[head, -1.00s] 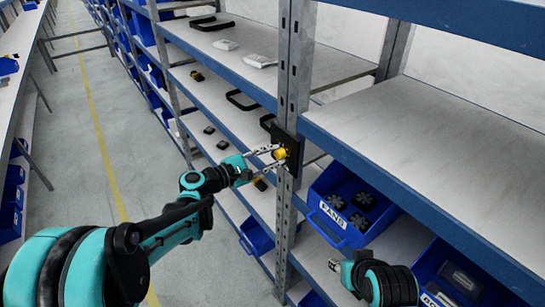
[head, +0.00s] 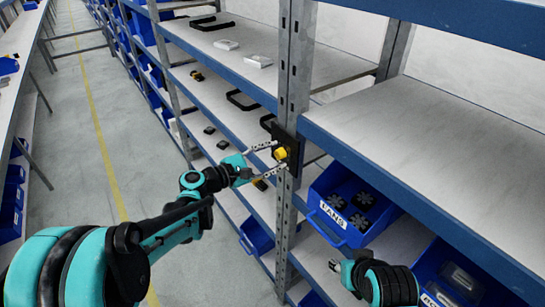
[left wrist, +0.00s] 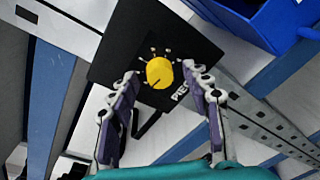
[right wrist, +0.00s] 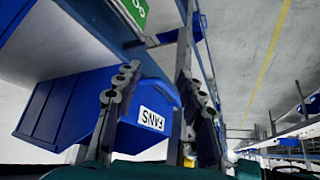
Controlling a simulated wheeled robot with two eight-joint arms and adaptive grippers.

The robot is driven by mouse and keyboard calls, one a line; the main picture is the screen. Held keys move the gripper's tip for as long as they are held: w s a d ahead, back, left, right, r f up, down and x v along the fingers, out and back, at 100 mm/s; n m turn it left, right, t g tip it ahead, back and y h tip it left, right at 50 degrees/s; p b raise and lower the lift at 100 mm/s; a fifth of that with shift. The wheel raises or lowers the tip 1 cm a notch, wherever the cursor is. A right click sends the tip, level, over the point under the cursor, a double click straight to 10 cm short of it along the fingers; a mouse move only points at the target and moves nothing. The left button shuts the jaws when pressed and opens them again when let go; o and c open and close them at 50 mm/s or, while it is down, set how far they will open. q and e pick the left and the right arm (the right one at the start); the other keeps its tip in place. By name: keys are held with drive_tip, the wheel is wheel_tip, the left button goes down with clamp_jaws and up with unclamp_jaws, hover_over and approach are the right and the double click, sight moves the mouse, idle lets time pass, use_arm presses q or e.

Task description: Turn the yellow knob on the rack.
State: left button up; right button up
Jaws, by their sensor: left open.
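The yellow knob (head: 281,154) sits on a black panel (head: 291,142) fixed to the rack's upright. In the left wrist view the knob (left wrist: 159,72) is round with a dark pointer line, and white marks ring it on the panel (left wrist: 125,45). My left gripper (head: 274,157) is open in front of the panel, its fingers spread to either side of the knob and apart from it. My right gripper (head: 337,266) is low, in front of the shelf right of the upright. In the right wrist view its fingers (right wrist: 158,75) are apart and empty.
A blue bin labelled FANS (head: 330,221) stands on the shelf just right of the upright (head: 296,75). Another blue bin (head: 440,268) is at the lower right. Blue shelf edges run beside both arms. The aisle floor (head: 140,130) at left is clear.

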use_arm(q)
drive_tip(key=v, duration=1.2)
drive_tip(key=s+f+m+g+y, duration=0.3)
drive_tip(key=s+f+m+y, duration=0.45)
drive_tip(key=s, duration=0.45)
drive_tip(key=s+a+f+m+y+b, duration=0.1)
drive_tip(key=s+a+f+m+y, duration=0.3)
drive_tip(key=s+a+m+y, duration=0.2)
drive_tip(key=s+a+m, duration=0.2)
drive_tip(key=s+m, duration=0.1)
drive_tip(key=shift+f, duration=0.4)
